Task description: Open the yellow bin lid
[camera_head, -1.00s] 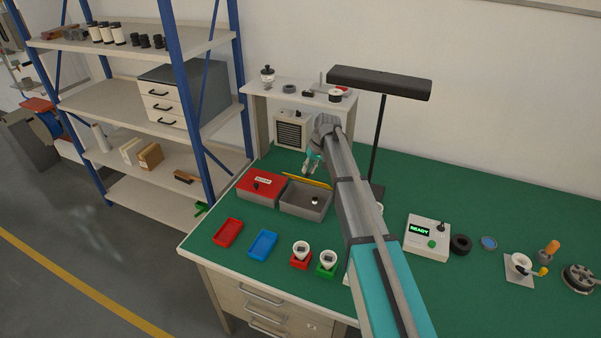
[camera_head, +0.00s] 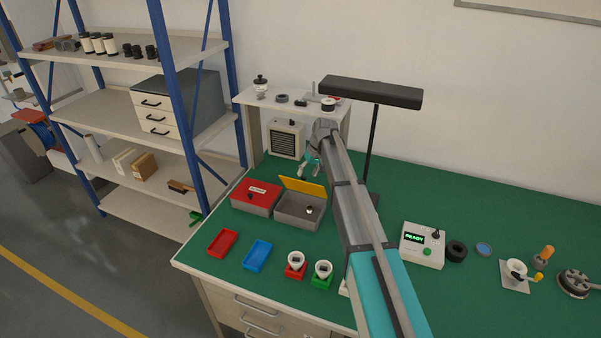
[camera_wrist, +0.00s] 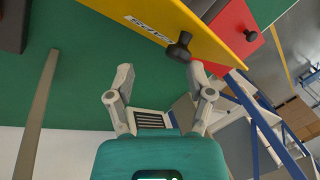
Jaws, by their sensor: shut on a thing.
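The yellow bin lid (camera_head: 303,187) stands raised and tilted at the back edge of the open grey bin (camera_head: 290,217). A small dark-and-light item (camera_head: 310,210) lies inside the bin. In the wrist view the lid's labelled face (camera_wrist: 165,22) and its black knob (camera_wrist: 180,47) show. My gripper (camera_head: 310,168) is behind the lid in the head view. In the wrist view my gripper (camera_wrist: 161,72) has its fingers spaced apart at the lid's edge, the right fingertip close to the knob. It is shut on the lid; the exact contact is unclear.
A red-lidded bin (camera_head: 257,190) stands directly left of the grey one. Red (camera_head: 222,243) and blue (camera_head: 257,254) trays lie in front, with two bulbs in red and green holders. A lamp (camera_head: 370,92) rises behind my arm. A heater-like box (camera_head: 286,140) stands behind.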

